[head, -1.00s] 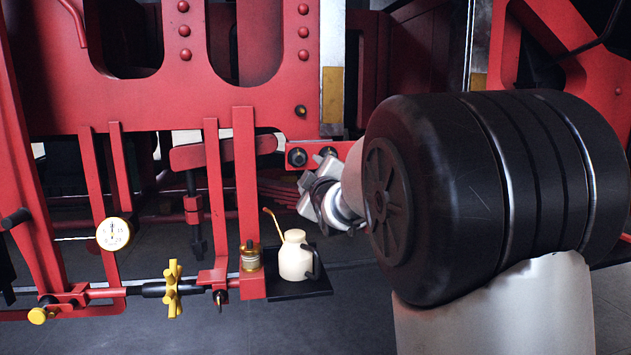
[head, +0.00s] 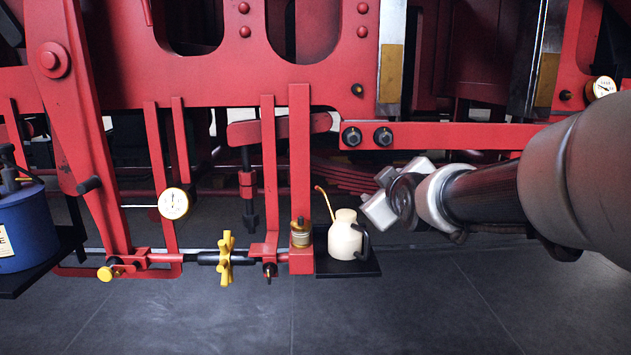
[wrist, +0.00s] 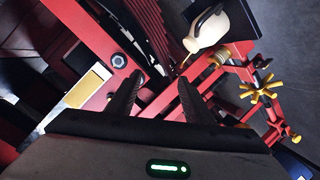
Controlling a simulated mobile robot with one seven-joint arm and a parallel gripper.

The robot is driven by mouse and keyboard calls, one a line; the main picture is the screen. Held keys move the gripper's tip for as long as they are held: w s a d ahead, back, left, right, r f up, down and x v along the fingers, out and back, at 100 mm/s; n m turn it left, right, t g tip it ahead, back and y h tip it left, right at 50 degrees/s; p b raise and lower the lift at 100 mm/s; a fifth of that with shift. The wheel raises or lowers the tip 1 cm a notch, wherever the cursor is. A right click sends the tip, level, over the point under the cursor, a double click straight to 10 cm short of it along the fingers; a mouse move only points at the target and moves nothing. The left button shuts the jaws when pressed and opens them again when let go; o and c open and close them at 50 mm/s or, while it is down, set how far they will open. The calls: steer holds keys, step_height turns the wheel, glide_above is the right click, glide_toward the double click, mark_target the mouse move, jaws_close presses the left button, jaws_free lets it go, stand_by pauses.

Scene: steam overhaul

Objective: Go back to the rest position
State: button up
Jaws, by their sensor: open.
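My gripper (head: 378,206) is in the middle right of the head view, at the end of my arm reaching in from the right. In the wrist view its two dark fingers (wrist: 158,98) stand apart with nothing between them. The gripper is close to the right of a cream oil can (head: 345,236) with a thin copper spout and a dark handle. The can stands upright on a small black shelf (head: 372,268). It also shows at the top of the wrist view (wrist: 207,27), apart from the fingers.
A red frame (head: 205,90) with upright bars fills the back. A red beam with two dark bolts (head: 383,137) runs just above my gripper. A yellow star handle (head: 226,258), a dial gauge (head: 174,204) and a blue container (head: 28,228) are at left. The floor in front is clear.

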steer(key=s+a+f+m+g, duration=0.1)
steer(key=s+f+m+g, duration=0.4)
steer(key=s, duration=0.9)
steer(key=s+a+f+m+g, duration=0.1)
steer(key=s+f+m+g, duration=0.2)
steer(key=s+f, duration=0.8)
steer(key=s+r+p, duration=0.2)
steer(key=r+p, duration=0.8)
steer(key=r, duration=0.2)
steer(key=s+r+g+p, duration=0.1)
steer(key=s+r+p, duration=0.2)
steer(key=r+p, duration=0.8)
steer(key=shift+v, duration=0.75)
steer(key=shift+w+d+r, duration=0.1)
steer(key=shift+w, duration=0.05)
